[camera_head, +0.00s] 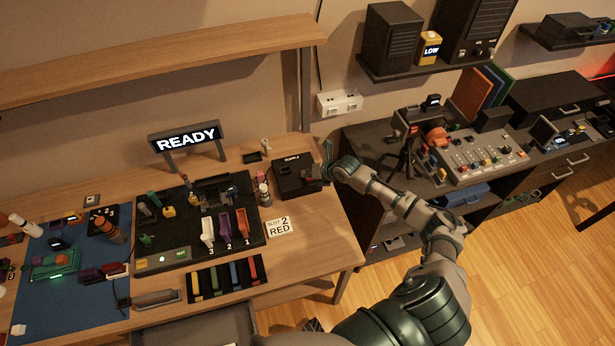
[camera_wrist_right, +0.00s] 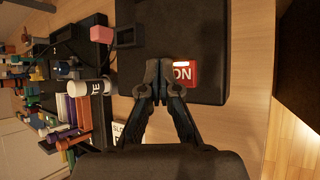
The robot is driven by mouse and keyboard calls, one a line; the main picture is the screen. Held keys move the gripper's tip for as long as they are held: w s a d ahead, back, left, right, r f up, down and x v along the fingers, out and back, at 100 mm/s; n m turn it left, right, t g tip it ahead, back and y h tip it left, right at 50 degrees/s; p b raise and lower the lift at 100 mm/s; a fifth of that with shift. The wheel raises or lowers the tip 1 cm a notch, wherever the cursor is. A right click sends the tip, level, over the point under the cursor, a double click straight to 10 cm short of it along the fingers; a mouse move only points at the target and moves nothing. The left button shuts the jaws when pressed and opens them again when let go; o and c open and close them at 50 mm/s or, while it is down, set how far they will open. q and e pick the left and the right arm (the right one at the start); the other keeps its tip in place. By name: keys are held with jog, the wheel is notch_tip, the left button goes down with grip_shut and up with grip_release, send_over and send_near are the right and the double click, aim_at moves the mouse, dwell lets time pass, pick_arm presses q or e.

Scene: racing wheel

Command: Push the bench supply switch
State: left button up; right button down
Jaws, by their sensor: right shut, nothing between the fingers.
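The bench supply (camera_head: 290,178) is a dark box labelled SUPPLY at the right end of the wooden bench in the head view. It fills the upper middle of the right wrist view (camera_wrist_right: 205,30). Its red switch (camera_wrist_right: 187,74) shows a lit white strip and the letters ON; it is small and partly covered in the head view. My right gripper (camera_wrist_right: 161,76) is shut and empty, with its fingertips over the supply, right beside the switch's left edge in the wrist view. I cannot tell whether they touch it. My left gripper is not in view.
A card reading SLOT 2 RED (camera_head: 279,227) lies in front of the supply. A black board (camera_head: 160,245) with coloured parts and a READY sign (camera_head: 187,138) stand to its left. A dark cabinet with a control panel (camera_head: 480,158) stands to the right.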

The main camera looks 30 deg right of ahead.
jog(key=shift+d+f, duration=0.15)
jog(key=shift+d, duration=0.2)
jog(key=shift+d+f, duration=0.15)
jog(key=shift+a+r, duration=0.2)
jog(key=shift+r, duration=0.45)
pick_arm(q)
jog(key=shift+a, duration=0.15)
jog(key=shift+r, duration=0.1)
pick_arm(e)
jog(key=shift+d, duration=0.15)
